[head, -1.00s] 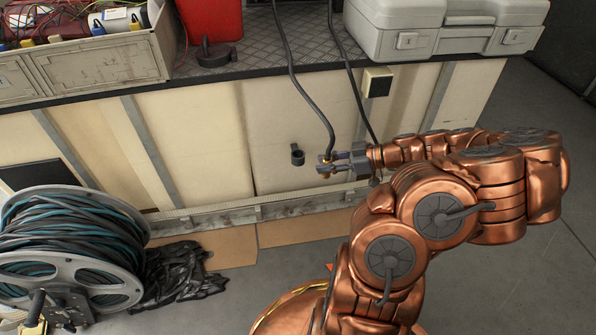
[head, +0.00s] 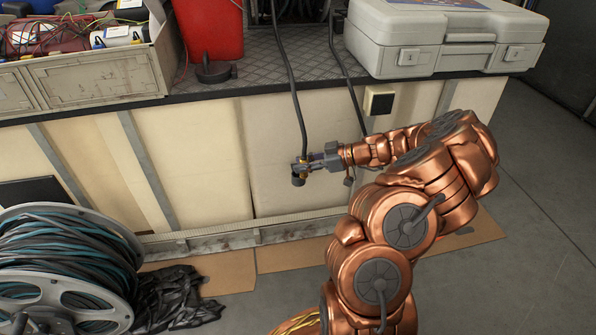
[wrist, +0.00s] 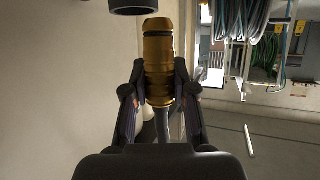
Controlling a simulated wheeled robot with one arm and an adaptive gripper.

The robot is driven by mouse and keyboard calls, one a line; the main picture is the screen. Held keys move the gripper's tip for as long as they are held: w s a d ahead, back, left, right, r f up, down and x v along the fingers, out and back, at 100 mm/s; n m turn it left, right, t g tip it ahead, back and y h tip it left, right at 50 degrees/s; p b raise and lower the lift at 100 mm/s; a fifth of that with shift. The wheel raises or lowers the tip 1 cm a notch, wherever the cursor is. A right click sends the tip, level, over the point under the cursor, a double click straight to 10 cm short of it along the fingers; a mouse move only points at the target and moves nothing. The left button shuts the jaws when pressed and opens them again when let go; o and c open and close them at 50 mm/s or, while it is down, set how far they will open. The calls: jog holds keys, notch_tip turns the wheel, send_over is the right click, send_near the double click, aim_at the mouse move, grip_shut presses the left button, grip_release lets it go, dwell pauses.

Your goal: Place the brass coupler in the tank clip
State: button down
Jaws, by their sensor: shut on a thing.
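The brass coupler (wrist: 158,45) stands between the fingers of my gripper (wrist: 156,88) in the wrist view, its ribbed gold body gripped low down. My gripper (head: 318,160) is shut on it beside the cream tank side in the head view. The coupler (head: 304,160) is small and partly hidden there, at the end of a dark hose (head: 298,110). The tank clip (head: 298,178), a small dark cup shape on the cream panel, lies just below the coupler in the head view. Part of the clip (wrist: 133,6) shows at the top of the wrist view, beyond and slightly left of the coupler, apart from it.
A hose reel (head: 65,270) stands at the lower left, with black plastic sheeting (head: 175,298) beside it. A grey case (head: 435,45), a red container (head: 208,40) and a parts box (head: 95,75) stand on the top. A small switch box (head: 379,100) is on the panel, right of my gripper.

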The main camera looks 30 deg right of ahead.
jog(key=shift+w+f, duration=0.15)
jog(key=shift+w, duration=0.55)
jog(key=shift+w+f, duration=0.1)
jog(key=shift+w, duration=0.6)
jog(key=shift+w+f+b, duration=0.2)
jog(key=shift+f+b, duration=0.1)
jog(key=shift+b, duration=0.2)
jog(key=shift+f+b, duration=0.6)
jog(key=shift+f, duration=0.75)
jog(key=shift+f, duration=0.2)
jog(key=c, duration=0.9)
grip_release()
jog(key=shift+c, duration=0.2)
jog(key=shift+r, duration=0.1)
